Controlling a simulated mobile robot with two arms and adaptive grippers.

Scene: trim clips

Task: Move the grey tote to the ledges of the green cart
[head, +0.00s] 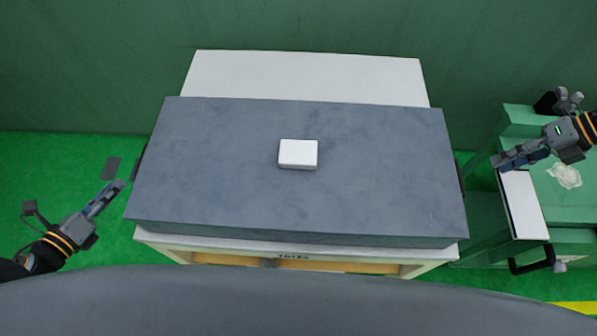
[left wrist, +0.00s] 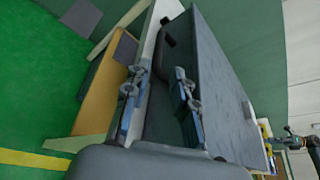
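The grey tote (head: 220,185) is a wide, flat-topped box resting on a white table. Dark handles show at its left end (head: 139,164) and right end (head: 461,176). My left gripper (head: 114,188) is beside the tote's left end, apart from it. In the left wrist view its fingers (left wrist: 158,76) are spread and empty, with the left handle (left wrist: 162,48) beyond, roughly between them. My right gripper (head: 507,160) is right of the tote, over the cart's near side; its finger gap is unclear. The green cart (head: 570,215) stands at the right; its ledges cannot be made out.
A small white box (head: 298,153) lies on the tote's top. The white table (head: 310,75) shows behind and below the tote. A white panel with a black handle (head: 523,205) is at the cart's left side. A green wall stands behind; green floor is open at left.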

